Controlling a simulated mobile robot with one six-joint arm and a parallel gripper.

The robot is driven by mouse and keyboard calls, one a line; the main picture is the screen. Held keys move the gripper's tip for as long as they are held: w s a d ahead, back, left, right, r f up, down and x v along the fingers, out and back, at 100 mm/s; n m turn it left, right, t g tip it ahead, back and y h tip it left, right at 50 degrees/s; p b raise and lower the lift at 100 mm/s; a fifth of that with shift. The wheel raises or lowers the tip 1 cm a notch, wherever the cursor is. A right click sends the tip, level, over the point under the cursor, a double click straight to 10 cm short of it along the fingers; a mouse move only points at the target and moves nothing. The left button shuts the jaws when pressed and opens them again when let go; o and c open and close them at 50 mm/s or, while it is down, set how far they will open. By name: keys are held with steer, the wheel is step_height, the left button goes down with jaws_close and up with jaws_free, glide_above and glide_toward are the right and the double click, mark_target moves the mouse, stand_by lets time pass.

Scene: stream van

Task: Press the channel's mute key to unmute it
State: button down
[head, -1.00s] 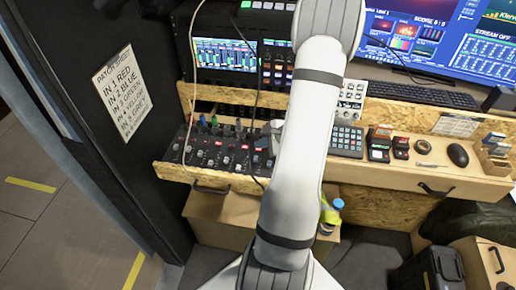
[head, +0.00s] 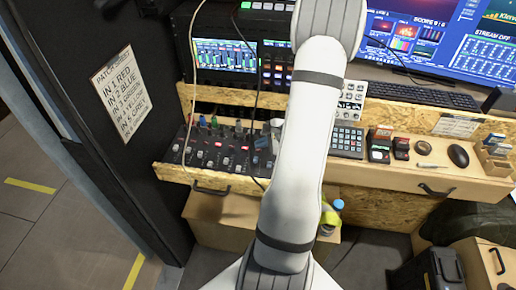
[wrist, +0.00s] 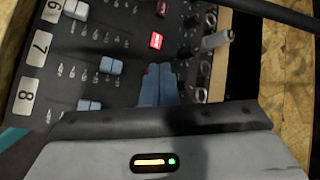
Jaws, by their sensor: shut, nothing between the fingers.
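The audio mixer (head: 205,160) is a dark panel with rows of knobs, faders and small keys, some lit red. In the wrist view, strips numbered 6, 7 and 8 run sideways. A mute key lit bright red (wrist: 156,40) appears to line up with strip 6; a darker red key (wrist: 161,8) is above it. My gripper (wrist: 158,68) is shut and empty, its blue-grey fingertips over the panel just below the lit key in the picture, around strip 7. They hide the key area there. Whether they touch the panel I cannot tell. In the head view my arm hides most of the gripper.
A dark cable (wrist: 270,12) crosses the wrist view's top right. A cable also hangs over the mixer in the head view. A wooden rim (head: 205,180) edges the mixer.

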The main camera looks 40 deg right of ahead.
steer(key=shift+r, duration=0.15)
step_height(320, 180, up, 6)
steer(key=p, duration=0.3)
steer(key=shift+p, duration=0.4)
stand_by(0.4)
steer(key=a+r+n+g+y, duration=0.1)
steer(key=a+r+n+g, duration=0.1)
steer(key=a+r+n, duration=0.55)
steer(key=a+r+n+g+y, duration=0.1)
steer(key=a+r+n+g, duration=0.2)
steer(key=a, duration=0.8)
steer(key=s+a+r+n+h, duration=0.5)
steer(key=s+a+r+n, duration=0.3)
steer(key=s+n, duration=0.4)
steer(key=shift+s+a+r+g, duration=0.25)
steer(key=shift+s+r+g, duration=0.1)
steer(key=shift+r, duration=0.3)
